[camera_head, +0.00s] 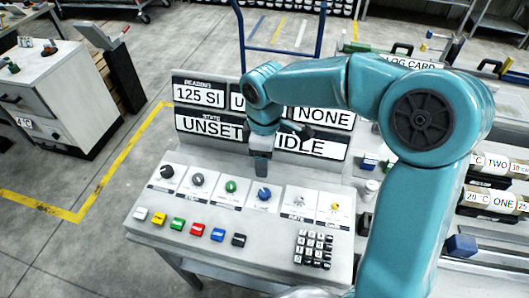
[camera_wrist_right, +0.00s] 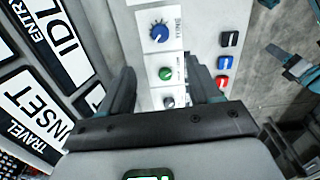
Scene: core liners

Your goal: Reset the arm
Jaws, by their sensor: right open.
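My right arm, teal, comes in from the right of the head view and bends over a grey control console (camera_head: 145,228). Its gripper (camera_head: 262,168) hangs above the row of knobs, close to the blue knob (camera_head: 264,194); contact cannot be told. In the right wrist view the two fingers of the gripper (camera_wrist_right: 163,88) stand apart with nothing held between them. The green knob (camera_wrist_right: 166,74) and the blue knob (camera_wrist_right: 159,32) show beyond them. The left gripper does not show in the head view. Teal parts at the wrist view's right edge cannot be identified.
A display panel behind the console reads "125 SI" (camera_head: 198,95), "UNSET" (camera_head: 209,127), "NONE" and "IDLE", partly covered by my arm. Coloured buttons (camera_head: 197,230) and a keypad (camera_head: 313,249) line the console's front. A grey cabinet (camera_head: 62,95) stands left; labelled racks (camera_head: 490,200) stand right.

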